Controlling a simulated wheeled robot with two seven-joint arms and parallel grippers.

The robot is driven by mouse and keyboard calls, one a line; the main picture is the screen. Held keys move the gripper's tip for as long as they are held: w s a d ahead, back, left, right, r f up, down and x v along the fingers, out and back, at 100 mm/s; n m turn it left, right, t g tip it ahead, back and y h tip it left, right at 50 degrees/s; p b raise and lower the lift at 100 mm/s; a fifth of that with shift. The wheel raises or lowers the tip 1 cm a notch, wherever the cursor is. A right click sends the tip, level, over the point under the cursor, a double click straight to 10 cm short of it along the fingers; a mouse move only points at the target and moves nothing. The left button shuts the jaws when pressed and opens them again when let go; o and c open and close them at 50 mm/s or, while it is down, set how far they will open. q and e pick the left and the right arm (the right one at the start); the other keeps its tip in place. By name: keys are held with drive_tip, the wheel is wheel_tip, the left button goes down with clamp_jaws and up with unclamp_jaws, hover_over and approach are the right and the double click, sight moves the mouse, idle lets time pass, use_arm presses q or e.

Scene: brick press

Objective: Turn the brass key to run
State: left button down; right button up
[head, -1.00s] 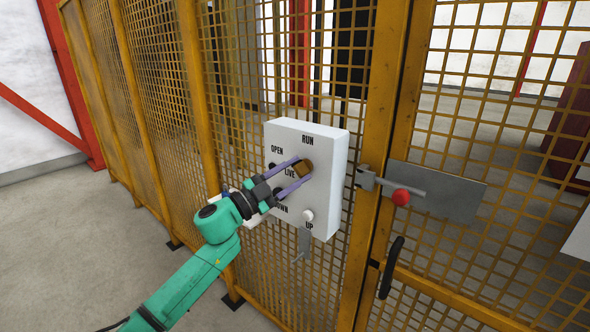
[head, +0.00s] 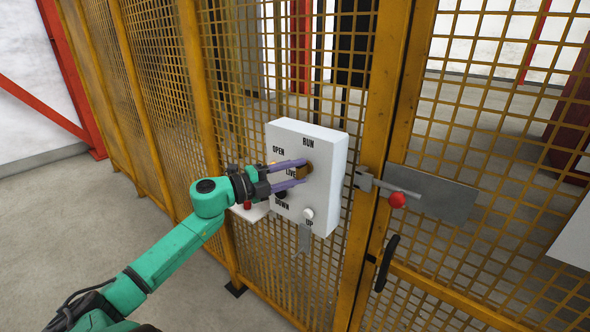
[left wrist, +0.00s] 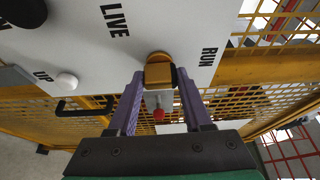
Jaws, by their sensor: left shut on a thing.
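The brass key (head: 304,174) is in the front of a white control box (head: 322,150), below the word RUN and right of LIVE. My left gripper (head: 303,172) comes in from the left, with its purple fingers on either side of the key and shut on it. The left wrist view shows the key (left wrist: 158,72) between the two fingertips (left wrist: 160,75), near the RUN label. The fingers hide part of the key in the head view, so its exact angle is hard to tell. My right gripper is not in view.
The box hangs on a yellow mesh fence (head: 230,130). It also carries a black knob (head: 281,194) and a white button (head: 308,214). Right of it is a gate latch with a red knob (head: 397,200) and a black handle (head: 388,264). Open floor lies at left.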

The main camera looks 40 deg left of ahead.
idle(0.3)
use_arm(q)
drive_tip(key=shift+c, duration=1.6)
unclamp_jaws()
drive_tip(key=b+v, duration=0.3)
drive_tip(key=v, duration=1.1)
drive_tip(key=shift+s+a, duration=0.2)
